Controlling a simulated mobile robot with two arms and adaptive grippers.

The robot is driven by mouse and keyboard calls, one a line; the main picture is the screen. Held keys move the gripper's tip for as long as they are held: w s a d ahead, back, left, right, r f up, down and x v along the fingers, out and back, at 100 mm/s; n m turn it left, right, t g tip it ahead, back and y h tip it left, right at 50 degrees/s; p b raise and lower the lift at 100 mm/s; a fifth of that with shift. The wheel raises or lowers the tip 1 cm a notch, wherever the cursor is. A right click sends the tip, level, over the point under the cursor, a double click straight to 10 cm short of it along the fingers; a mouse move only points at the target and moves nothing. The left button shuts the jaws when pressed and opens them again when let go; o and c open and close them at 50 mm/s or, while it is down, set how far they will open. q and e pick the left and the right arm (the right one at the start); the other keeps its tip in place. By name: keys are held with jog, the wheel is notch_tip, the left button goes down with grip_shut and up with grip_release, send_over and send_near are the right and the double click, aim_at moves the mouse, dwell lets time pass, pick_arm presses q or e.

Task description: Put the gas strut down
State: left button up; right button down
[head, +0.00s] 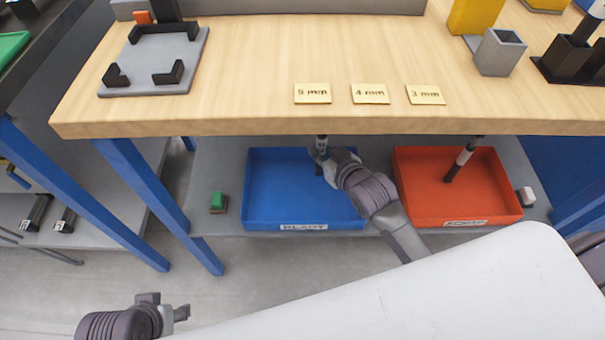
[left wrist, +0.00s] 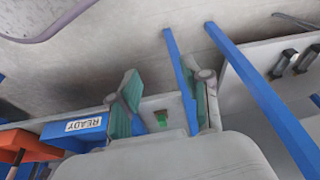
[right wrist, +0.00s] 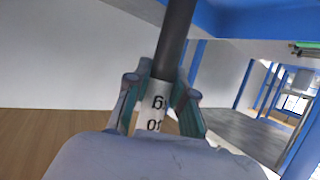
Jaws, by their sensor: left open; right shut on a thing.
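My right gripper (head: 321,155) is shut on a gas strut (head: 321,142), over the back part of the blue bin (head: 264,212) labelled READY on the lower shelf. In the right wrist view the strut (right wrist: 176,40) is a dark rod with a white printed label, held between the fingers (right wrist: 160,95). Much of it is hidden in the head view by the gripper and the bench edge. I cannot tell whether it touches the bin. My left gripper (head: 178,308) is open and empty, low at the front left; its fingers also show in the left wrist view (left wrist: 165,105).
A red bin (head: 420,208) to the right holds another black-and-white strut (head: 461,161), leaning. A green block (head: 218,202) and a white block (head: 526,196) flank the bins. The wooden benchtop (head: 240,100) overhangs the shelf, and blue legs (head: 160,205) stand at the left.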

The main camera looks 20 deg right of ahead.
pick_arm(q)
jog(key=shift+w+d+f+t+h+b, duration=0.1)
jog(key=shift+w+d+t+b, duration=0.1)
jog(key=shift+w+t+b, duration=0.4)
jog(key=shift+w+d+t+h+b, duration=0.1)
jog(key=shift+w+d+t+b, duration=0.15)
jog(key=shift+w, duration=0.55)
jog(key=shift+w+d+f+t+h+b, duration=0.15)
jog(key=shift+w+t+b, duration=0.25)
jog(key=shift+w, duration=0.3)
pick_arm(e)
jog(key=a+f, duration=0.4)
jog(key=f, duration=0.2)
jog(key=shift+a+f, duration=0.2)
jog(key=shift+f, duration=0.1)
pick_arm(q)
jog(key=shift+r, duration=0.1)
pick_arm(e)
jog(key=shift+s+f, duration=0.1)
jog(key=shift+f, duration=0.05)
jog(key=c, duration=1)
grip_release()
